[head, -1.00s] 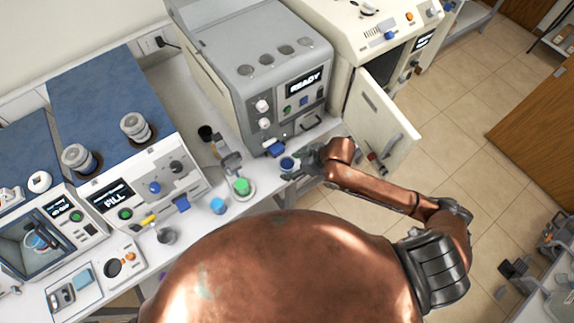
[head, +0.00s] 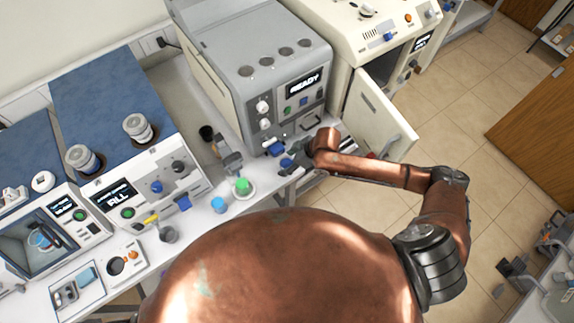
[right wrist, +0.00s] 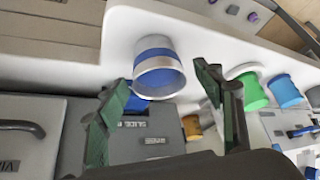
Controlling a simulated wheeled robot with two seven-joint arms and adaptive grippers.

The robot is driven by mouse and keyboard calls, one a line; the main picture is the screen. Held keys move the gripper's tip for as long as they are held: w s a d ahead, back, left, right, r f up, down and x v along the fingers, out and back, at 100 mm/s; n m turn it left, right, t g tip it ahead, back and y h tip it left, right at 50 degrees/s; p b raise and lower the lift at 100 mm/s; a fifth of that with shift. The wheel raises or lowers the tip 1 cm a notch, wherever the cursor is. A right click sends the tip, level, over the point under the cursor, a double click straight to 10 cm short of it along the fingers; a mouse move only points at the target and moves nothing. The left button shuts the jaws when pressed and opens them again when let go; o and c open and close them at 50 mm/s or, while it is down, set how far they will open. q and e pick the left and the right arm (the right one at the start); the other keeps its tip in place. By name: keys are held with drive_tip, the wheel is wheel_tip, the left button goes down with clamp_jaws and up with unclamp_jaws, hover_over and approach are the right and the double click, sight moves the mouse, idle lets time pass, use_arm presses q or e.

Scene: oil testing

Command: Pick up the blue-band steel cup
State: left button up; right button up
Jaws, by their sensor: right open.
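The blue-band steel cup (right wrist: 157,72) is silvery with a wide blue band, and stands on the white bench. In the head view the cup (head: 287,163) shows as a small blue spot near the bench edge, partly covered by my gripper. My right gripper (right wrist: 160,80) is open, its dark green fingers to either side of the cup in the wrist view; contact is not visible. In the head view the right gripper (head: 299,156) is just to the right of the cup. My left gripper is not in view.
A green cup (head: 242,186) and a light-blue cup (head: 218,205) stand to the left. The grey machine reading READY (head: 262,85) stands behind the cup. An open cream door (head: 372,120) is close to my right arm. Instruments fill the left bench.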

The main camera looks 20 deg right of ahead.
drive_tip(key=shift+w+a+f, duration=0.1)
drive_tip(key=shift+f, duration=0.15)
drive_tip(key=shift+c, duration=0.6)
drive_tip(key=c, duration=1.3)
